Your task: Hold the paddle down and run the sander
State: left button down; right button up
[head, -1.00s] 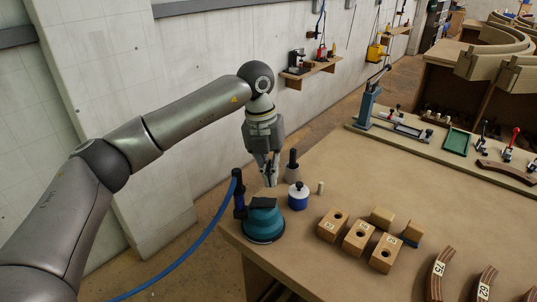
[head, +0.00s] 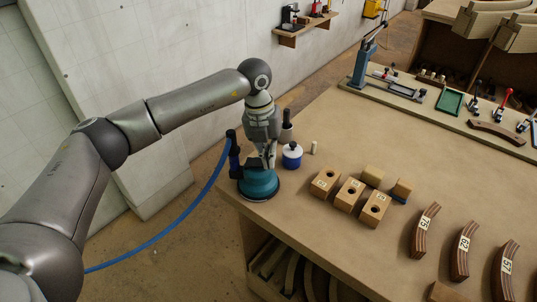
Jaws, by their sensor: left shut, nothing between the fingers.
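The sander (head: 259,186) is a teal round tool with a dark base, standing on the near left corner of the bench. A dark upright fitting (head: 234,155) at its left side joins a blue hose. My left gripper (head: 266,166) is shut, pointing down right at the top of the sander. Its fingers cover the paddle area, and I cannot tell whether they touch or press it. My right gripper is out of view.
A blue-and-white pot (head: 292,155) stands close right of the gripper, with a dark-handled tool (head: 286,125) behind it. Wooden blocks (head: 349,194) and curved laminated pieces (head: 463,250) lie to the right. The blue hose (head: 190,218) hangs off the bench's left side. The bench (head: 350,130) is clear behind the blocks.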

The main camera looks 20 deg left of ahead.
pick_arm(q)
jog(key=shift+d+f, duration=0.1)
jog(key=shift+f, duration=0.3)
jog(key=shift+r, duration=0.15)
jog(key=shift+r, duration=0.15)
dwell(2.7)
jog(key=shift+r+p, duration=0.4)
jog(key=shift+r, duration=0.25)
jog(key=shift+r, duration=0.1)
